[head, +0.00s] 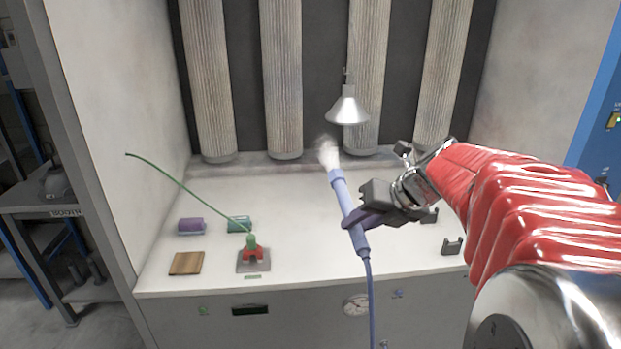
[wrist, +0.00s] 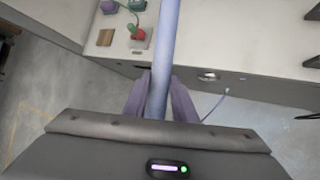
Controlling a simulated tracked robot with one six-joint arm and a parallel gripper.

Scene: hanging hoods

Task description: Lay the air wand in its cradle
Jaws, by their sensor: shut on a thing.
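The air wand (head: 349,210) is a lavender-blue tube with a whitish puff at its upper tip. It tilts, tip up and to the left, above the bench's front part. My gripper (head: 360,220) is shut around its lower part; the wrist view shows the wand (wrist: 166,45) between my purple fingers (wrist: 160,98). A thin blue hose hangs from its lower end past the bench front. The cradle appears as two dark notched supports, a near one (head: 452,246) and a far one (head: 430,215), at the bench's right, apart from the wand. My gripper partly hides the far support's surroundings.
A metal cone hood (head: 347,108) hangs behind the wand tip. On the bench's left are a green-stemmed red device (head: 251,252) with a long thin green rod, a wooden block (head: 187,263), a purple block (head: 190,226) and a teal block (head: 239,224). The front middle is clear.

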